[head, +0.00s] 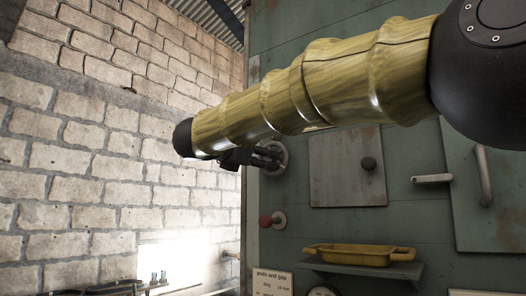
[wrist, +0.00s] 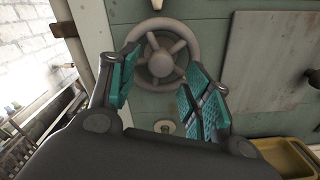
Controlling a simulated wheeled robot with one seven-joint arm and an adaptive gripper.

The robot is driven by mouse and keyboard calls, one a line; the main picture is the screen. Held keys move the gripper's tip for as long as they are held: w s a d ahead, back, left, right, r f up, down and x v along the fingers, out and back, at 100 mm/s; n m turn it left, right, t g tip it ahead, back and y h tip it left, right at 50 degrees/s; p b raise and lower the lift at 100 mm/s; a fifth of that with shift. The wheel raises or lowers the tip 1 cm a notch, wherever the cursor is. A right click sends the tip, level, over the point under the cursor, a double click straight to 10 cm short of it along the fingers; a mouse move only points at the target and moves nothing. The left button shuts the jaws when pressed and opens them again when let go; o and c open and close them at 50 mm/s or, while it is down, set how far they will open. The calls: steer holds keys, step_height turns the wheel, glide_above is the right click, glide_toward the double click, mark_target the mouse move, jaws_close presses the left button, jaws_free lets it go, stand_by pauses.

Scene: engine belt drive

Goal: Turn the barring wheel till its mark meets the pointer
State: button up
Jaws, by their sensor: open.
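A grey spoked wheel (wrist: 184,47) is mounted on the green panel, in the upper middle of the wrist view. In the head view the wheel (head: 282,158) shows only in part behind my gripper (head: 262,155). In the wrist view my gripper (wrist: 162,88) is open, with its teal pads apart and nothing between them. Its fingers lie on either side of the wheel's lower part in the picture; I cannot tell whether they touch it. I cannot make out a mark or a pointer for certain.
A red knob (head: 265,221) sits below the wheel. To the right are a square plate (head: 335,175) with a dark knob, a lever (head: 432,178) and a door handle (head: 483,175). A yellow tray (head: 362,254) rests on a shelf (head: 350,271). A brick wall (head: 90,160) stands left.

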steer(key=shift+p+x, duration=0.3)
steer(key=shift+x, duration=0.5)
steer(key=c, duration=1)
